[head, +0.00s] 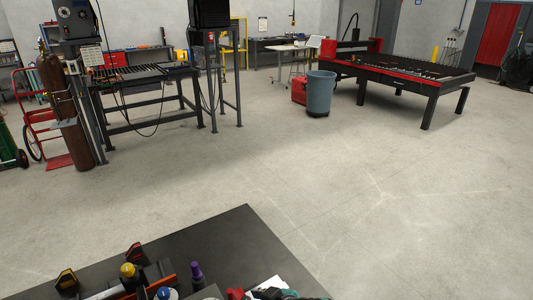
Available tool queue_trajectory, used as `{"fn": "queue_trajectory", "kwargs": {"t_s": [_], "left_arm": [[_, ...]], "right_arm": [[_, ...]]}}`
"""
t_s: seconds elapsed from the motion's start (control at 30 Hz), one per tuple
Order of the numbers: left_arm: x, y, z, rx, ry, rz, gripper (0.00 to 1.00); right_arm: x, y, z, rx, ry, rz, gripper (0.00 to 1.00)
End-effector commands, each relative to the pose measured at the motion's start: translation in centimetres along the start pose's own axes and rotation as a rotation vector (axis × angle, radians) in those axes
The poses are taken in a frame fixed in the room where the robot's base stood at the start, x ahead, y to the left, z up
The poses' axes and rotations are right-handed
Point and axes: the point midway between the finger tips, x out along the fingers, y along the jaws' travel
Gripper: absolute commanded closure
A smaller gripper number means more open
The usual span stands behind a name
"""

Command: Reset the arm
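Neither of my grippers is in the head view, and no part of my arms can be made out. A dark table (222,238) juts in at the bottom, with its far corner pointing away from me. Tools lie along its near side: a yellow-and-black clamp (67,281), a red-and-black clamp (136,255), a purple-capped bottle (197,275) and a yellow-capped item (128,271). The near part of the table is cut off by the frame.
The grey concrete floor (330,200) is open beyond the table. A blue-grey bin (320,94) stands before a red-and-black cutting table (400,72). At left are a welding bench (150,88), a brown gas cylinder (66,115) and a red hand truck (37,118). A red curtain (497,35) hangs far right.

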Motion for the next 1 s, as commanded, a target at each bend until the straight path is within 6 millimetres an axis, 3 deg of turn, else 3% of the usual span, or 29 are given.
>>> {"fn": "queue_trajectory", "kwargs": {"t_s": [0.23,0.5,0.7,1.0], "left_arm": [[3.9,-5.3,-1.3,0.244,-0.227,0.074,0.63],[5.5,-10.2,-1.8,0.451,-0.327,0.342,0.63],[5.6,-12.0,-2.7,0.518,-0.252,0.485,0.63],[5.6,-12.5,-3.3,0.548,-0.196,0.531,0.63]], "right_arm": [[0.0,0.0,0.0,0.0,0.0,0.0,1.0],[0.0,0.0,0.0,0.0,0.0,0.0,1.0],[0.0,0.0,0.0,0.0,0.0,0.0,1.0],[0.0,0.0,0.0,0.0,0.0,0.0,1.0]]}}
